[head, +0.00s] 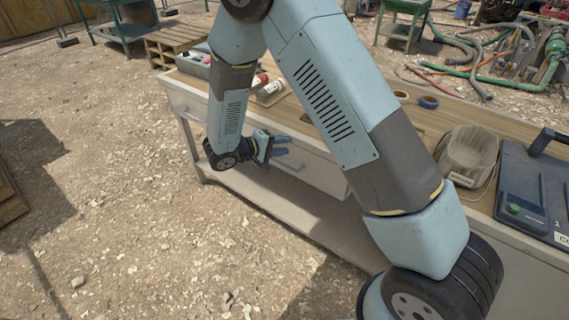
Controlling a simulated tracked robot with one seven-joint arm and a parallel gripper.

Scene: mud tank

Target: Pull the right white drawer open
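A workbench with a wooden top (464,113) and white drawer fronts runs diagonally through the head view. The right white drawer (322,174) is below the top's front edge, partly hidden behind my arm and gripper. Its front looks flush with the bench, so it appears closed. My gripper (285,145) is in front of the left part of this drawer, with its blue fingers pointing right. The fingers are apart, with nothing seen between them. I cannot tell whether they touch the drawer or its handle. The left white drawer (187,104) also looks closed.
A lower shelf (300,215) lies under the drawers. Open gravel is in front of the bench.

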